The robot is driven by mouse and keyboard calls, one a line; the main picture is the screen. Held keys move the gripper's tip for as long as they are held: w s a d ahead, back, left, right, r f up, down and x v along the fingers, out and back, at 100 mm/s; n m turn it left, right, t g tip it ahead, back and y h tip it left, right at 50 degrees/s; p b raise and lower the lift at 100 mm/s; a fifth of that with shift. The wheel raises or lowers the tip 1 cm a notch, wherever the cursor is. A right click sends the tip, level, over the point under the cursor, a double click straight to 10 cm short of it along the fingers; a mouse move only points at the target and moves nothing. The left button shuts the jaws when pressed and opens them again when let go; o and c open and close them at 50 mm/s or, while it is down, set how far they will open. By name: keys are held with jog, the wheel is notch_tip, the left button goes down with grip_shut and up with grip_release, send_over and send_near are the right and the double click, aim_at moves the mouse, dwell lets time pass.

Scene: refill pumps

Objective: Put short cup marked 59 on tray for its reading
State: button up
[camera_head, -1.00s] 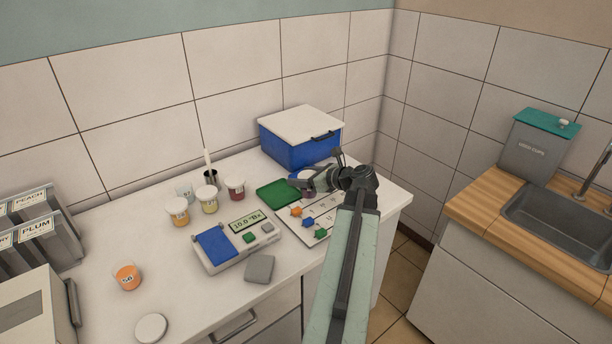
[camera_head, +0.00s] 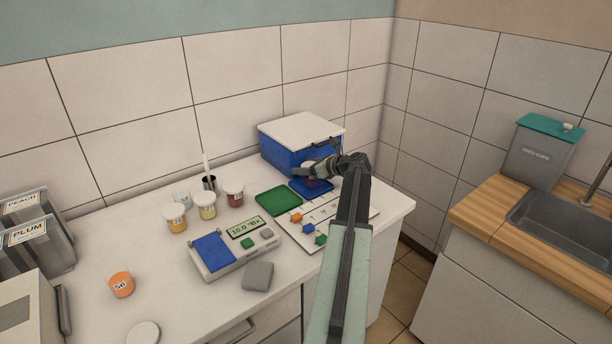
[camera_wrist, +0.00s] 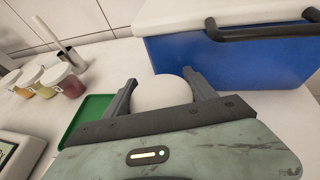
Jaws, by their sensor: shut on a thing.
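My gripper (camera_head: 309,174) is shut on a short cup (camera_head: 310,182) with dark contents. In the wrist view the cup's round white lid (camera_wrist: 163,92) sits between the two fingers of my gripper (camera_wrist: 160,88). Its number cannot be read. The cup is at the blue tray (camera_head: 325,190), just in front of the blue box; I cannot tell whether it touches the tray. A green tray (camera_head: 278,201) lies empty to the left, and also shows in the wrist view (camera_wrist: 92,112). The meter's display (camera_head: 246,228) reads 10.0 °Bx.
The blue box (camera_head: 285,153) with a white lid stands close behind my gripper. Lidded cups (camera_head: 205,206) stand left of the green tray. A white card (camera_head: 338,212) with coloured pieces lies in front. An orange cup marked 56 (camera_head: 121,285) stands at front left.

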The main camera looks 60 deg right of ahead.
jog(key=shift+f, duration=0.75)
jog(key=shift+r, duration=0.25)
jog(key=shift+f, duration=0.25)
jog(key=o, duration=1.5)
jog(key=shift+r, duration=0.1)
jog(key=shift+c, duration=0.2)
jog(key=shift+r, duration=0.2)
jog(key=p+v, duration=0.4)
jog(key=v, duration=0.8)
jog(key=shift+p, duration=0.4)
